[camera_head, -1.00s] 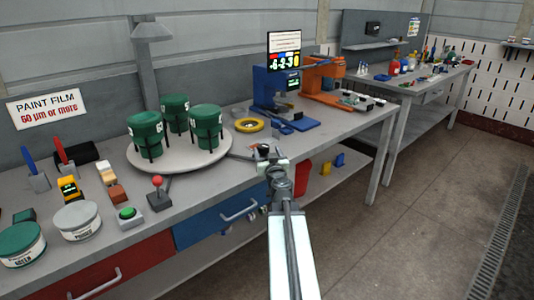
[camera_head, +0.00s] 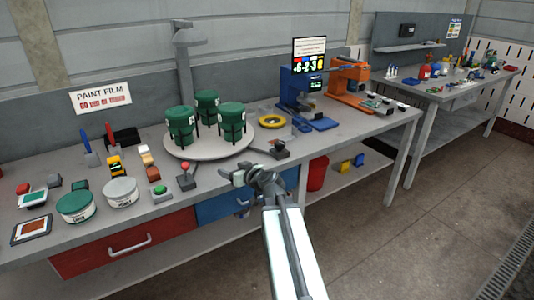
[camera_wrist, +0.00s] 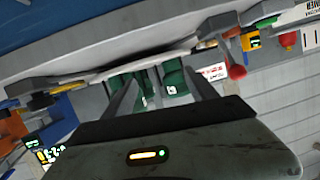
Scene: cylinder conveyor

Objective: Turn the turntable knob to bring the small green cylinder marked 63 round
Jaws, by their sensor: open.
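A round pale turntable (camera_head: 180,153) stands on the bench in the head view, carrying three green cylinders in dark upright holders. These are the left cylinder (camera_head: 181,122), the back cylinder (camera_head: 207,99) and the right cylinder (camera_head: 231,117); their marks are too small to read. A small dark knob (camera_head: 279,147) on a base sits to the turntable's right, near the bench's front edge. My gripper (camera_head: 235,193) is open and empty, in front of the bench edge, apart from the knob. The wrist view shows green cylinders (camera_wrist: 175,82) between my fingers (camera_wrist: 160,76), beyond them.
A red-ball lever (camera_head: 186,168) and a green button (camera_head: 158,190) stand left along the front edge. Paint tins (camera_head: 120,191), a yellow ring (camera_head: 272,121) and a blue device (camera_head: 298,92) also occupy the bench. Blue drawer (camera_head: 222,205) lies below my gripper. Floor at right is clear.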

